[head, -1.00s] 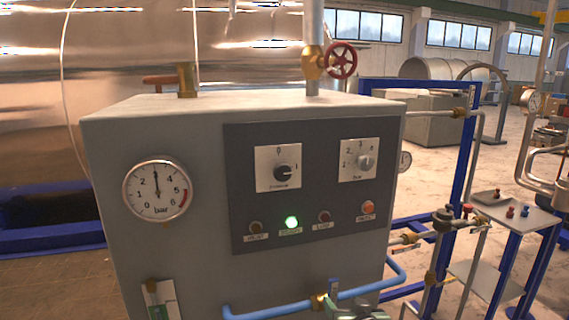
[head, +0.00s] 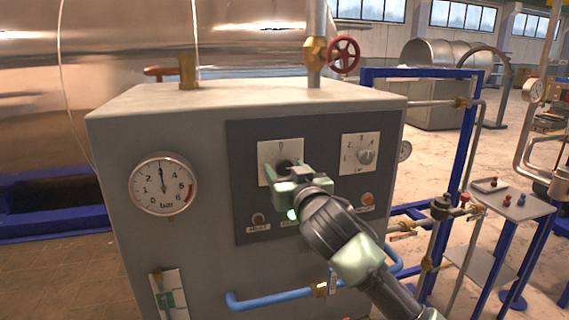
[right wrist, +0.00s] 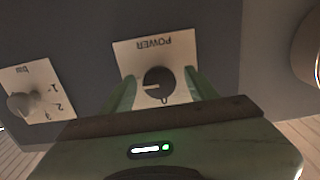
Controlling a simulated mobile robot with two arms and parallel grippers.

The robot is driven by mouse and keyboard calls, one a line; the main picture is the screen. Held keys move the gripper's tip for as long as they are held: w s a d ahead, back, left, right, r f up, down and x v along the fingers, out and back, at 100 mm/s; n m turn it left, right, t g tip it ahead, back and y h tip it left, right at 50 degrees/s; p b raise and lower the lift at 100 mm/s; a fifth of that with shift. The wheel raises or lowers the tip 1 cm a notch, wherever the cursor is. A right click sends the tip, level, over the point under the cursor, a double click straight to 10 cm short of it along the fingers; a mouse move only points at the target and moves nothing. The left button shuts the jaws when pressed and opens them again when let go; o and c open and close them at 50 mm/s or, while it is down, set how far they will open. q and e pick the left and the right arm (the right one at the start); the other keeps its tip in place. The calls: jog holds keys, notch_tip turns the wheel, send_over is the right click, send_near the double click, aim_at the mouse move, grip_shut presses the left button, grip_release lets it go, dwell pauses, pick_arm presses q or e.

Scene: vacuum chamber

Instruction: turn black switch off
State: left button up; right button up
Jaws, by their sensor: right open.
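The black switch (right wrist: 159,84) is a round knob on a white plate (right wrist: 184,50) marked POWER, which looks upside down in the right wrist view. Its white pointer line points left there, away from the 0 at the plate's lower edge. My right gripper (right wrist: 160,88) is open, with one green finger on each side of the knob; I cannot tell whether either touches it. In the head view my right gripper (head: 284,172) is in front of the plate (head: 266,152) and hides most of the knob. My left gripper is not in view.
A white knob (head: 365,156) sits on its own plate to the right. A lit green lamp (head: 293,214) is partly covered by my arm. A pressure gauge (head: 163,184) is at the left. A blue pipe (head: 270,300) and a red valve wheel (head: 344,55) stick out nearby.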

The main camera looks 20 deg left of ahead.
jog(key=shift+w+a, duration=0.35)
jog(key=shift+w, duration=0.25)
jog(key=shift+c, duration=0.2)
grip_shut()
